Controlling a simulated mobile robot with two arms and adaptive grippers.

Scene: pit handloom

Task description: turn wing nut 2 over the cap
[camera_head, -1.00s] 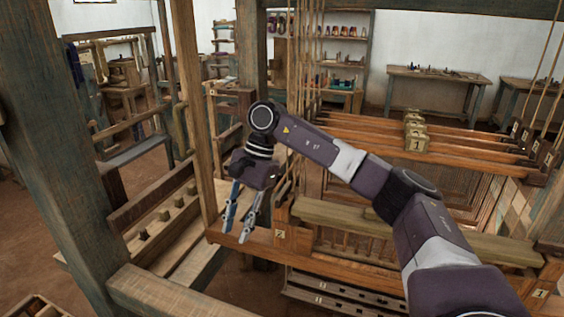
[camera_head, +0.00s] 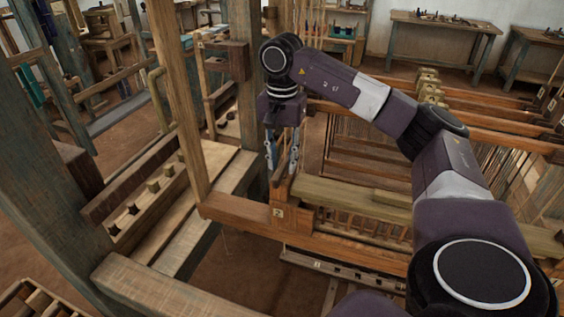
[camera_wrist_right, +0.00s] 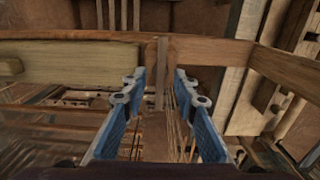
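The number 2 tag (camera_head: 278,212) is on the end of the wooden beam (camera_head: 235,210) in the head view. A short wooden post (camera_head: 283,190) rises just behind it. My right gripper (camera_head: 282,165) points down beside the top of this post, its fingers spread. In the right wrist view the gripper (camera_wrist_right: 160,90) is open and empty, with the post (camera_wrist_right: 161,58) ahead between the two blue fingers. I cannot make out wing nut 2 or the cap in either view. My left gripper is not in view.
A thick upright post (camera_head: 172,95) stands left of my gripper. A light wooden bar (camera_head: 345,195) runs right from the post, with loom threads behind it.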

